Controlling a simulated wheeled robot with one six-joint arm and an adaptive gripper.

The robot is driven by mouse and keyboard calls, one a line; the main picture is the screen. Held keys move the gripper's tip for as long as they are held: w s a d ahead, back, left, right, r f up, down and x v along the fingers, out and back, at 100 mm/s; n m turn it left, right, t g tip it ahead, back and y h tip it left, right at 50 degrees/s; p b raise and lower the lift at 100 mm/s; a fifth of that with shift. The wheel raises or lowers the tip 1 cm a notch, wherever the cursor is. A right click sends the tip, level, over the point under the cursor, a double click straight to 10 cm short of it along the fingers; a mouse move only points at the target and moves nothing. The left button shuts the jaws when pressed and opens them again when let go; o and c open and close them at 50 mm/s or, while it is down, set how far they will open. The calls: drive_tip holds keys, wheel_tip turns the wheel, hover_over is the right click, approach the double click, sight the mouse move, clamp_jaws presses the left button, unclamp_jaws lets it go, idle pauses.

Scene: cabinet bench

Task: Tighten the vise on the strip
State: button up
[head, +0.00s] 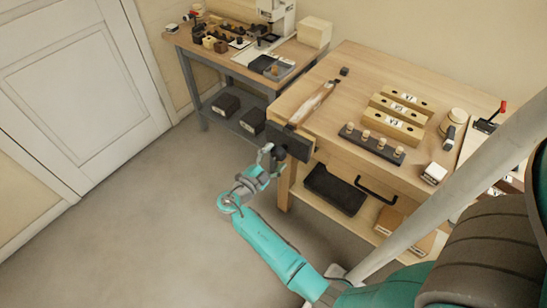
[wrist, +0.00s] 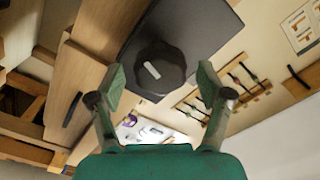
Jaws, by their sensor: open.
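The wooden strip (head: 313,102) lies along the left part of the bench top, its near end at the vise. The vise (head: 283,138) is a dark block on the bench's left front edge. Its dark round knob (wrist: 160,78) has a pale mark on its face in the wrist view, in front of a dark plate (wrist: 205,25). My gripper (head: 270,155) is at the front of the vise in the head view. In the wrist view its open fingers (wrist: 161,85) stand on either side of the knob, with gaps visible. The vise's grip on the strip cannot be made out.
The wooden bench (head: 360,68) carries drilled wooden blocks (head: 390,119), a dark rack of pegs (head: 372,145) and a small black cube (head: 344,71). A black tray (head: 335,188) sits on the shelf below. Another table (head: 220,60) stands behind left. The floor at left is clear.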

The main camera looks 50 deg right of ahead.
drive_tip(key=a, duration=0.7)
idle(0.6)
drive_tip(key=shift+s, duration=0.1)
drive_tip(key=shift+d+n, duration=1.2)
drive_tip(key=shift+n, duration=0.75)
drive_tip(key=shift+d+n, duration=1.15)
drive_tip(key=shift+n, duration=0.75)
drive_tip(key=shift+d+n, duration=1.2)
drive_tip(key=shift+n, duration=0.75)
drive_tip(key=c, duration=1)
